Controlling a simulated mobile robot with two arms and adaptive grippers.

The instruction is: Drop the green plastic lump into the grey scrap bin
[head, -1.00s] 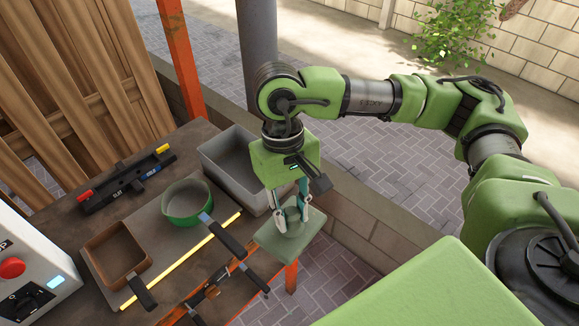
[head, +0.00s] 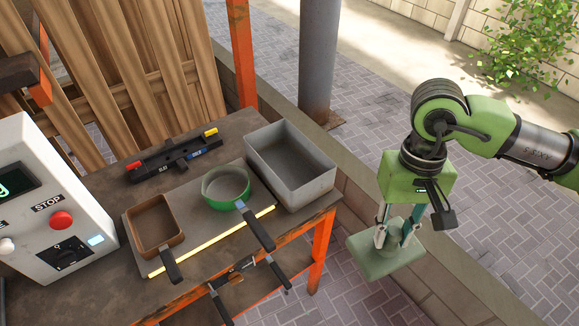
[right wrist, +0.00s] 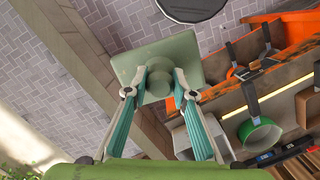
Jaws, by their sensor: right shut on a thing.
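The green plastic lump (head: 385,256) is a pale green square slab with a rounded knob on top. My right gripper (head: 396,236) is shut on the knob and holds the slab in the air, right of the table and over the paving. In the right wrist view the lump (right wrist: 188,50) sits between the two fingertips (right wrist: 165,82). The grey scrap bin (head: 309,190) is an open rectangular box at the table's right back corner; its visible inside looks empty. The lump is apart from the bin, to its right and nearer to me. My left gripper is not in view.
On the table (head: 95,200) stand a green round pan (head: 223,204), a brown square pan (head: 170,243), a yellow strip (head: 215,240) and a black tool rack (head: 175,160). A control box (head: 50,190) stands at left. A low wall (head: 385,210) runs behind.

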